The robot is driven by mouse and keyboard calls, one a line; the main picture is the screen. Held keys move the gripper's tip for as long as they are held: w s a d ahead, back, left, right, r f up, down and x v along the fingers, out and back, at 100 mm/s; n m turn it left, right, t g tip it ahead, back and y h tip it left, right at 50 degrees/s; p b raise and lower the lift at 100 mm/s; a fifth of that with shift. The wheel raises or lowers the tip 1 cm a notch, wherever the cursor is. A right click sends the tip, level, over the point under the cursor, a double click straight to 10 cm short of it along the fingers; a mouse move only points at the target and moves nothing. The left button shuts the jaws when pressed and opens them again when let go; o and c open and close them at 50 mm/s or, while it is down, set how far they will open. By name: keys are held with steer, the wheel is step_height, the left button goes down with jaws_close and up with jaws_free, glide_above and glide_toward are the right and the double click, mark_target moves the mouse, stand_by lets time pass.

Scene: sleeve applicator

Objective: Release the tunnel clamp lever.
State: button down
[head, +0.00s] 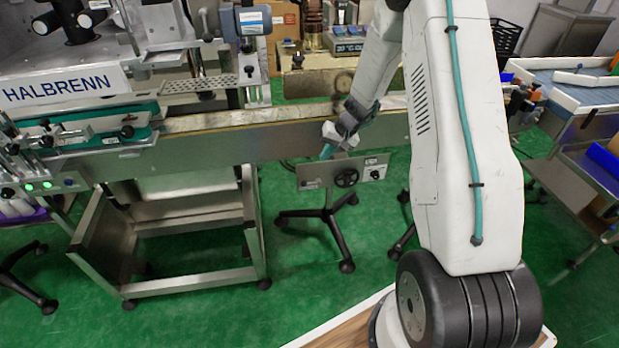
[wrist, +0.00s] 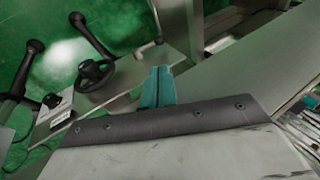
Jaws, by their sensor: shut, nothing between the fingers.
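My gripper (head: 327,152) has teal fingers and hangs just above the small control panel (head: 318,173), at the front side of the conveyor. In the wrist view its fingers (wrist: 157,87) are together, with nothing between them. I cannot pick out the tunnel clamp lever for certain in either view. The machine marked HALBRENN (head: 62,91) at the left has several knobs and handles, among them a black knob (head: 127,132) on its front clamp hardware. My gripper is well to the right of these and touches none of them.
The panel carries a black handwheel (head: 346,178), also in the wrist view (wrist: 95,75), and stands on a wheeled base. The conveyor's metal side (head: 215,145) runs behind my gripper. A blue-topped table (head: 575,90) stands at the right.

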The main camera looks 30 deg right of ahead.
mark_target(304, 183)
steer(key=x, duration=1.4)
steer(key=shift+d+f, duration=0.1)
steer(key=shift+d, duration=0.1)
steer(key=shift+w+a+f+n, duration=0.2)
steer(key=shift+a+f+n, duration=0.1)
steer(key=shift+a+f, duration=0.3)
steer(key=shift+r, duration=0.1)
steer(key=a+r+v, duration=0.1)
steer(key=a+v, duration=0.1)
steer(key=v, duration=1.1)
steer(key=shift+w+a+r, duration=0.25)
steer(key=shift+r, duration=0.2)
